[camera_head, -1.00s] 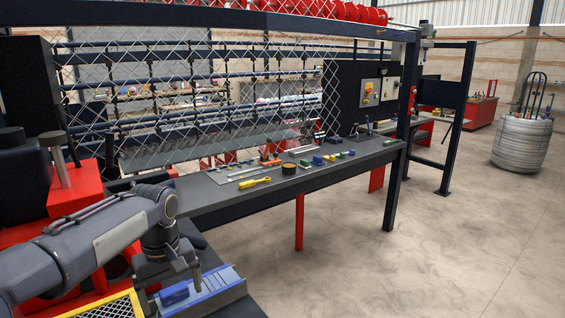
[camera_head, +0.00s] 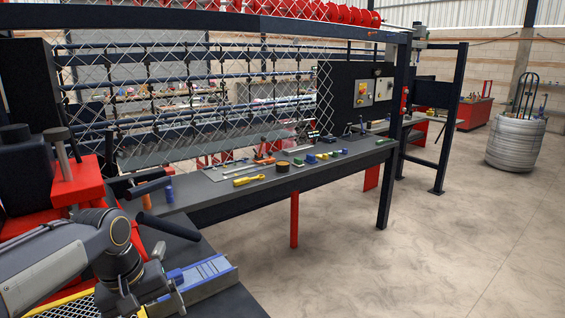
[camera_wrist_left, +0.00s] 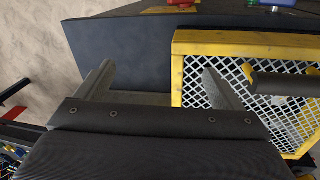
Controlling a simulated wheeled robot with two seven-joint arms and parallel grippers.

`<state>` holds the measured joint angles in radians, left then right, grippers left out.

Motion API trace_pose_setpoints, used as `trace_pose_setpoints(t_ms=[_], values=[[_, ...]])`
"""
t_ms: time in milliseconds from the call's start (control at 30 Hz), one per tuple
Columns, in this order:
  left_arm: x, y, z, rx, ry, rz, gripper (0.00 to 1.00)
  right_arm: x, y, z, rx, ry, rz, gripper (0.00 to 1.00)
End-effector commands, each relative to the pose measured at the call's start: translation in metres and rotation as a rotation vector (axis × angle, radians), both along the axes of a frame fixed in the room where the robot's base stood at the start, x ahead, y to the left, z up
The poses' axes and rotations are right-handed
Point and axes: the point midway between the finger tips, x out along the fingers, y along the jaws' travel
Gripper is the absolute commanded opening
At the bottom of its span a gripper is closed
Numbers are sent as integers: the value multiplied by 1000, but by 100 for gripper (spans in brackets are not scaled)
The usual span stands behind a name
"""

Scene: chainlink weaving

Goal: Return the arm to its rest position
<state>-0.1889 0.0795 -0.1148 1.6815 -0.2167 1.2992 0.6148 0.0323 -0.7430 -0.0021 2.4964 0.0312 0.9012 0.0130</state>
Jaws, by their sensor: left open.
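My left arm comes in from the lower left in the head view. Its gripper (camera_head: 158,290) is beside the blue-and-grey tray (camera_head: 205,275) at the near end of the dark bench. In the left wrist view the two fingers of my left gripper (camera_wrist_left: 160,85) are spread apart with nothing held between them. They are above the dark bench top and the edge of a yellow-framed mesh panel (camera_wrist_left: 210,41). My right gripper is not in view.
A long workbench (camera_head: 225,199) carries a yellow-handled tool (camera_head: 250,179) and several small parts. A red machine (camera_head: 85,187) stands close behind my left arm. Wire mesh rises behind the bench.

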Motion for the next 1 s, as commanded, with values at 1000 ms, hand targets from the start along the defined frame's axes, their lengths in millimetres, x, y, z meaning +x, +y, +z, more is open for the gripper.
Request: trace_pose_setpoints(t_ms=[1000], values=[[-179, -37, -59, -86, -474, -321, 89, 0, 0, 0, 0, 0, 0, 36]])
